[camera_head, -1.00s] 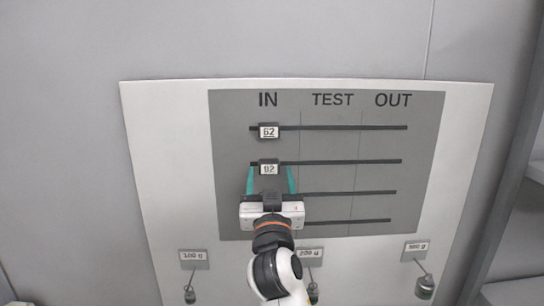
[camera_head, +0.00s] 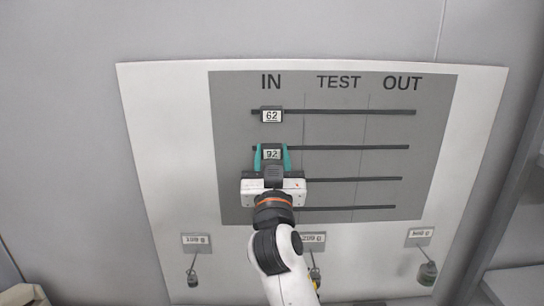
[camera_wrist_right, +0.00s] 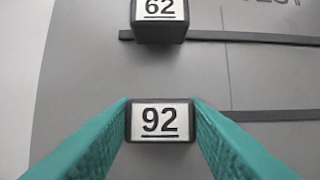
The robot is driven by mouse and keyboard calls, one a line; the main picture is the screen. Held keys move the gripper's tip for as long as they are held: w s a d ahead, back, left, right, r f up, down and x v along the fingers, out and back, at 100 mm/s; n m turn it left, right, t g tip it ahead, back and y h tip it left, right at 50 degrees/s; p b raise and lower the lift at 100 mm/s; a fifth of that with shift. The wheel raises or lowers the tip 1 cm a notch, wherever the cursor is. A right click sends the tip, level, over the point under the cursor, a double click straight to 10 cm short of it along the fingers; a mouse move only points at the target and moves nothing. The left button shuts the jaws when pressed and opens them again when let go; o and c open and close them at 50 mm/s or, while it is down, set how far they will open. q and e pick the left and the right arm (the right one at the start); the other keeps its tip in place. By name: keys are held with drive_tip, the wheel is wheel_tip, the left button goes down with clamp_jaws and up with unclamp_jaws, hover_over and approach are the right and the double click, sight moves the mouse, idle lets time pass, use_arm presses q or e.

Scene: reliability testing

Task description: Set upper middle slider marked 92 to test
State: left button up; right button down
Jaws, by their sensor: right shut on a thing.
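The slider marked 92 (camera_head: 272,154) sits at the left end of the second track (camera_head: 350,148), under the IN heading. It also shows in the right wrist view (camera_wrist_right: 160,121), between two teal fingers. My right gripper (camera_head: 272,160) is shut on this slider, one finger on each side. The TEST heading (camera_head: 339,82) stands over the middle column, to the right of the slider. My left gripper is not in view.
The slider marked 62 (camera_head: 271,115) sits on the top track in the IN column, just above. Two lower tracks (camera_head: 360,179) run below, partly hidden by my right arm. Labelled hanging weights (camera_head: 427,273) are along the panel's bottom. The second track is clear to the right.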

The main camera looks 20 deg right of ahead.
drive_tip(key=s+d+p, duration=0.1)
drive_tip(key=d, duration=0.3)
drive_tip(key=s+d+p, duration=0.1)
drive_tip(key=d, duration=0.3)
drive_tip(key=s+d+p, duration=0.1)
drive_tip(key=d, duration=0.3)
drive_tip(key=shift+s+d, duration=0.3)
drive_tip(key=c, duration=0.8)
unclamp_jaws()
drive_tip(key=shift+w, duration=0.1)
drive_tip(key=shift+c, duration=0.2)
drive_tip(key=shift+a, duration=0.1)
drive_tip(key=b, duration=0.3)
approach(333, 142)
drive_tip(key=v, duration=0.6)
